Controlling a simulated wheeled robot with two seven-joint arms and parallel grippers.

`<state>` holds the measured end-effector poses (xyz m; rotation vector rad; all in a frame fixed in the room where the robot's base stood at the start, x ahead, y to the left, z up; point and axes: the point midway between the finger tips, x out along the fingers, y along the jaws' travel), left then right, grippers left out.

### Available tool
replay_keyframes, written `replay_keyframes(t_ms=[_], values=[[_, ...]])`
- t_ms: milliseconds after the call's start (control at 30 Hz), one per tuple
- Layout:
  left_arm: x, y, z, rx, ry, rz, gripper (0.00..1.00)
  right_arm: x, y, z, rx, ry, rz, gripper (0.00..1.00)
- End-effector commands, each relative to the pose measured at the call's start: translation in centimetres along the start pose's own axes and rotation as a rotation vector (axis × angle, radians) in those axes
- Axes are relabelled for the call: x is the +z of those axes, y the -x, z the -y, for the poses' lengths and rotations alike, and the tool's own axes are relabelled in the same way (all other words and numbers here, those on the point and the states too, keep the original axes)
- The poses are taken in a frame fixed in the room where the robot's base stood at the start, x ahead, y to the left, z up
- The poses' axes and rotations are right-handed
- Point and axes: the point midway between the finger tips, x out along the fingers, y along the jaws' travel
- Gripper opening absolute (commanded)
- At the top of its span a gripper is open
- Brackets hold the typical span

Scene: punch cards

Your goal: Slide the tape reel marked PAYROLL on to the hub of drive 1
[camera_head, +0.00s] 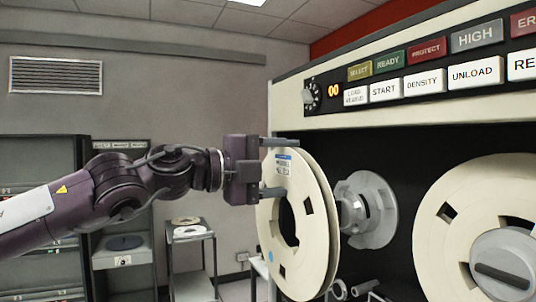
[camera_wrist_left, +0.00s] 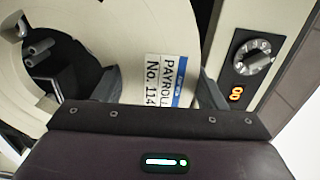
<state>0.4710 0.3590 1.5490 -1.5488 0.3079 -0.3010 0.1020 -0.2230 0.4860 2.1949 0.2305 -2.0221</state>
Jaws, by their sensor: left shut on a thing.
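The cream tape reel (camera_head: 290,255) is upright in my left gripper (camera_head: 279,167), held near its top left rim. Its label reads PAYROLL No. 114 in the left wrist view (camera_wrist_left: 165,80). The gripper is shut on the reel, with its two fingers on the rim above and below the label. The grey hub (camera_head: 370,210) of the drive is bare, just right of the reel and partly behind its edge. The reel appears apart from the hub, its centre hole left of and a little below it. My right gripper is not in view.
A second cream reel (camera_head: 440,225) is mounted on the drive at the right. The button panel (camera_head: 420,85) with a display reading 00 juts out above the hub.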

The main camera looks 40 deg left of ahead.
Motion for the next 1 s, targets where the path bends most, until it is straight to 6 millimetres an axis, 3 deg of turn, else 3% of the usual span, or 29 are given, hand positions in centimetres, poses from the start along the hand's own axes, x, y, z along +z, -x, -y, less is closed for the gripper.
replay_keyframes(t_ms=[33, 500, 700, 1000], values=[[0.0, -0.6, 0.7, -0.002, -0.001, -0.001, 0.24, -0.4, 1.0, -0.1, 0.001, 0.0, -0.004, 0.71], [0.0, -5.6, 0.5, -0.003, -0.001, -0.001, 0.24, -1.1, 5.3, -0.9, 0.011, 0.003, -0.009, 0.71], [0.0, -7.0, 0.4, -0.004, -0.002, 0.0, 0.24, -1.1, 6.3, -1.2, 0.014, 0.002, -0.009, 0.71], [0.0, -7.5, 0.3, -0.008, -0.003, 0.0, 0.24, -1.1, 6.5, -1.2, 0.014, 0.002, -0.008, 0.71]])
